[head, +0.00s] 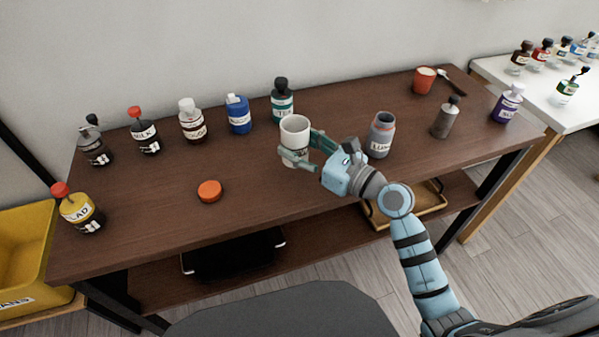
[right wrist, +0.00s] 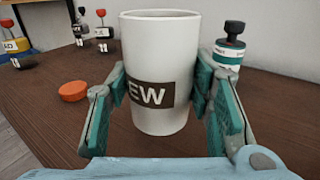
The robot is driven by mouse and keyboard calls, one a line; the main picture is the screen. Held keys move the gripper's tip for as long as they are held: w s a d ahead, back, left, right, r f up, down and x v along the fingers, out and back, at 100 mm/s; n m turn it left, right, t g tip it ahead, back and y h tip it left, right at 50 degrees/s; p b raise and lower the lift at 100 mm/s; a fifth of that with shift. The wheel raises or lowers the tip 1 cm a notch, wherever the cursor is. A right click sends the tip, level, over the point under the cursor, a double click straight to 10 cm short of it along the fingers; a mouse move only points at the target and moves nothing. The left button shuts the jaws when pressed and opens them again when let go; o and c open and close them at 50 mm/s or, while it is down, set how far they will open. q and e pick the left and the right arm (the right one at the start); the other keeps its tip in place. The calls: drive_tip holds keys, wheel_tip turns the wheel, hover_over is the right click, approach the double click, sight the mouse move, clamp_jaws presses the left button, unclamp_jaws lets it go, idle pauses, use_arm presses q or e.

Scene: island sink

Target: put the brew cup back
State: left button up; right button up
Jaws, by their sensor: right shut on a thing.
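The brew cup (head: 295,133) is a white cup with a dark label; in the right wrist view the cup (right wrist: 160,60) shows the letters "EW". It stands upright at the middle of the brown table (head: 255,215). My right gripper (head: 298,150) is shut on it, with one teal finger on each side of the cup in the right wrist view (right wrist: 160,105). I cannot tell whether the cup's base touches the table. My left gripper is not in view.
An orange lid (head: 209,191) lies left of the cup. A teal-labelled bottle (head: 283,105) stands just behind it, and an open grey jar (head: 381,138) stands to the right. Several bottles line the back left. A red cup (head: 424,80) is at the back right. The front middle is clear.

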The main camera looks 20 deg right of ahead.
wheel_tip(320, 180, down, 5)
drive_tip(key=shift+r+b, duration=0.1)
drive_tip(key=shift+b, duration=1.05)
drive_tip(key=o, duration=0.8)
drive_tip(key=shift+f, duration=0.2)
drive_tip(key=o, duration=0.4)
drive_tip(key=shift+r, duration=0.1)
